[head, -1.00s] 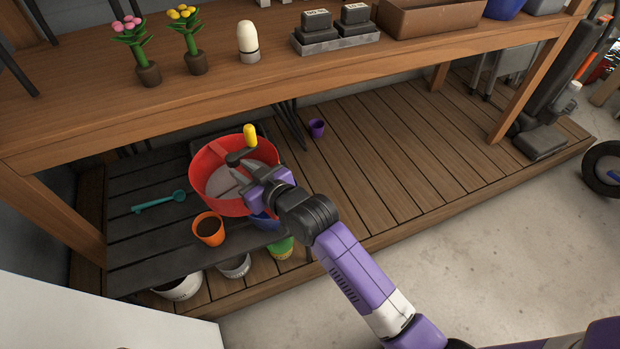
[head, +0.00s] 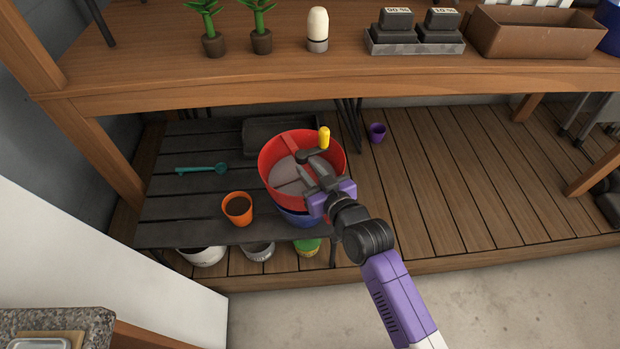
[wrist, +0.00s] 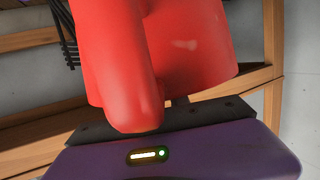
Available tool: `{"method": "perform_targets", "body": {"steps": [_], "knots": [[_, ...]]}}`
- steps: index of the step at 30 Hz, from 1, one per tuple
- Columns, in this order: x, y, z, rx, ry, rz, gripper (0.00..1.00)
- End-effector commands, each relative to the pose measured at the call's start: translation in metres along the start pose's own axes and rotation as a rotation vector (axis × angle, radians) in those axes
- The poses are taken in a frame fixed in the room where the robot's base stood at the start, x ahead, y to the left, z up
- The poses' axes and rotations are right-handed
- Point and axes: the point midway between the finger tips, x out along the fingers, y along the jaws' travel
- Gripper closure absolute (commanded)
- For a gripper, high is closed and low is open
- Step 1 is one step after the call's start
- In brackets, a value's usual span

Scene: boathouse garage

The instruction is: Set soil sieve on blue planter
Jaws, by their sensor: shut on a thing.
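The soil sieve (head: 277,190) is a red round tub with a grey mesh floor, a dark crank and a yellow knob. My gripper (head: 313,183) is shut on the sieve at its near right side. In the wrist view, the sieve's red wall (wrist: 205,50) and a rounded red handle (wrist: 130,90) fill the upper middle, with the handle at the jaws. The blue planter (head: 299,217) shows just below the sieve, at the front right of the dark slatted table. The sieve hides most of it, and I cannot tell whether they touch.
An orange pot (head: 237,209) of soil stands left of the planter. A teal tool (head: 203,169) and a dark tray (head: 262,137) lie behind on the table (head: 180,205). The wooden bench (head: 200,80) overhangs the back. Pots stand underneath.

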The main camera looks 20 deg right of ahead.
Motion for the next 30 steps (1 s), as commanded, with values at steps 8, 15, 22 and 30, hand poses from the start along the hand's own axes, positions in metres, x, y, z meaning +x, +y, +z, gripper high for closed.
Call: {"method": "perform_targets", "body": {"steps": [8, 15, 22, 30], "knots": [[0.007, 0.0, 0.027, -0.001, 0.004, 0.001, 1.0], [0.007, 0.0, 0.026, -0.001, 0.004, 0.001, 1.0], [0.007, 0.0, 0.031, -0.001, -0.001, 0.0, 0.56], [0.007, 0.0, 0.031, -0.001, -0.001, 0.0, 0.56]]}}
